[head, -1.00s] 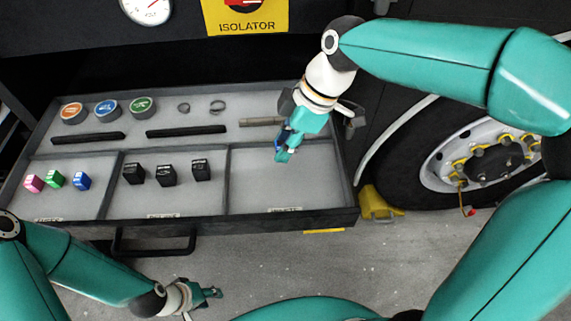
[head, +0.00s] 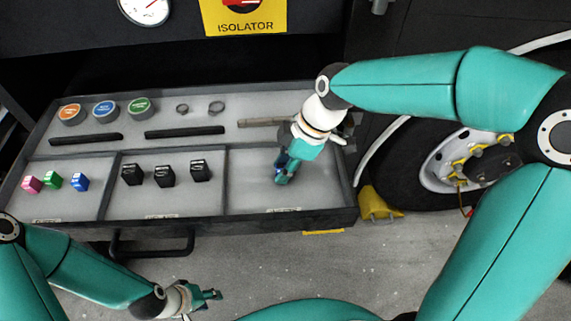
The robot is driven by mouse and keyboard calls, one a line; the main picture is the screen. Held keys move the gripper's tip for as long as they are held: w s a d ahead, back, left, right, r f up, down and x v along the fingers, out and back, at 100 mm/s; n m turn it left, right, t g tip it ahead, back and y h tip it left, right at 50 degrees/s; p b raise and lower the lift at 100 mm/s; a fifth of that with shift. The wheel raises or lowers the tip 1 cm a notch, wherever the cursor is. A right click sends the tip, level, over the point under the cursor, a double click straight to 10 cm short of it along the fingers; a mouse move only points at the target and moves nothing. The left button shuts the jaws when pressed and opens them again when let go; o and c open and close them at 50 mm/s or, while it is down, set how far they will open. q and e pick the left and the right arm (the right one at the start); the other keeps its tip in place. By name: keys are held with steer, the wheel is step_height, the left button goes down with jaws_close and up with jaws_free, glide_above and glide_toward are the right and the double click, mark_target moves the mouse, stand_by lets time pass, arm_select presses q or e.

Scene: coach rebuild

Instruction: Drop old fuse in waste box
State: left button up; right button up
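My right gripper (head: 284,176) reaches down into the front right compartment (head: 250,193) of the open drawer, its fingertips low over the bare grey floor. A small dark blue piece, the old fuse (head: 281,160), shows at its fingers, which look shut on it; most of it is hidden by the gripper. This compartment carries a small label on its front edge, too small to read, and looks otherwise empty; I take it as the waste box. My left gripper (head: 211,295) is low in front of the drawer, apart from everything; its fingers are too small to judge.
In the drawer (head: 110,210), pink (head: 32,184), green (head: 52,180) and blue (head: 79,182) fuses stand front left, with three black blocks (head: 164,176) in the middle. Discs, rings and bars lie behind. A wheel (head: 450,165) and yellow chock (head: 377,204) are at right.

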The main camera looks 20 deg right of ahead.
steer(key=o, duration=0.3)
steer(key=v, duration=1.2)
steer(key=shift+r, duration=0.1)
stand_by(0.3)
